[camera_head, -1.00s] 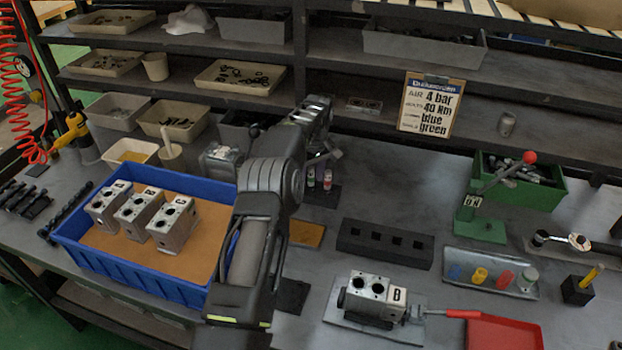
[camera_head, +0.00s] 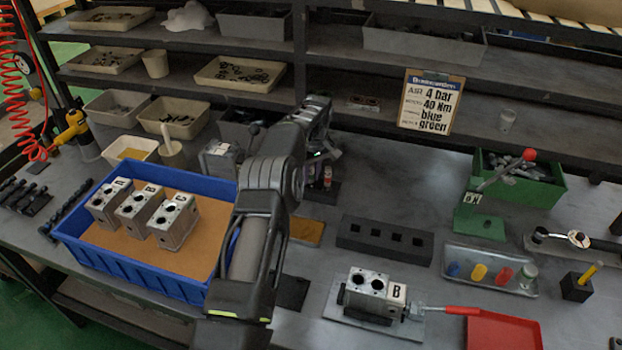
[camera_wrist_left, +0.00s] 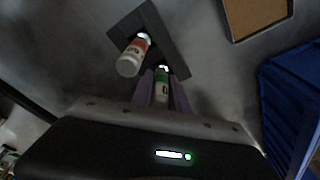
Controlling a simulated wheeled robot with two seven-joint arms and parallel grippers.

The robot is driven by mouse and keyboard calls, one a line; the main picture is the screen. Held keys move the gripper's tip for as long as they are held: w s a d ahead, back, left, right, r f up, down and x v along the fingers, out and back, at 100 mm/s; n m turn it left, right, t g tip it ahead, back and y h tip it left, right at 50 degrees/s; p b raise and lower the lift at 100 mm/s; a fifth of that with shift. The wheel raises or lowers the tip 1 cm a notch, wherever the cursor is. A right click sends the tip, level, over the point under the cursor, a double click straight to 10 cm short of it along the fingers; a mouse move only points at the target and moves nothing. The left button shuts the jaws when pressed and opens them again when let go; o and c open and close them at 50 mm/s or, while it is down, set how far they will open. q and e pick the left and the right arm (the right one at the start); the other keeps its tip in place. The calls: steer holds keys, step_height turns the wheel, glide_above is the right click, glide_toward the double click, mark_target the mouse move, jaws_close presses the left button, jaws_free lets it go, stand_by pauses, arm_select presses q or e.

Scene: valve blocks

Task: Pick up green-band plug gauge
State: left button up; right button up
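The green-band plug gauge (camera_wrist_left: 161,84) stands between the two fingers of my left gripper (camera_wrist_left: 161,92) in the left wrist view. The fingers flank it closely; whether they press on it I cannot tell. The red-band plug gauge (camera_wrist_left: 132,56) stands beside it on a dark holder plate (camera_wrist_left: 176,38). In the head view my left gripper (camera_head: 318,158) is down at the holder, and the red-band gauge (camera_head: 327,177) shows just right of it. The green-band gauge is hidden there by my gripper and arm. My right gripper is not in view.
A blue bin (camera_head: 187,290) with valve blocks stands left of my left arm. A black block with holes (camera_head: 384,241) and a fixture holding block B (camera_head: 375,284) lie to the right. The shelf rack (camera_head: 360,125) rises behind. Bare table lies right of the holder.

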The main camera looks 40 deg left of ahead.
arm_select(q)
jaws_close()
steer(key=shift+r, duration=0.1)
steer(key=shift+r, duration=0.25)
step_height(320, 180, up, 7)
steer(key=shift+r+b, duration=0.1)
steer(key=shift+b, duration=0.45)
steer(key=shift+r+p, duration=0.8)
steer(key=shift+r, duration=0.35)
steer(key=shift+f, duration=0.1)
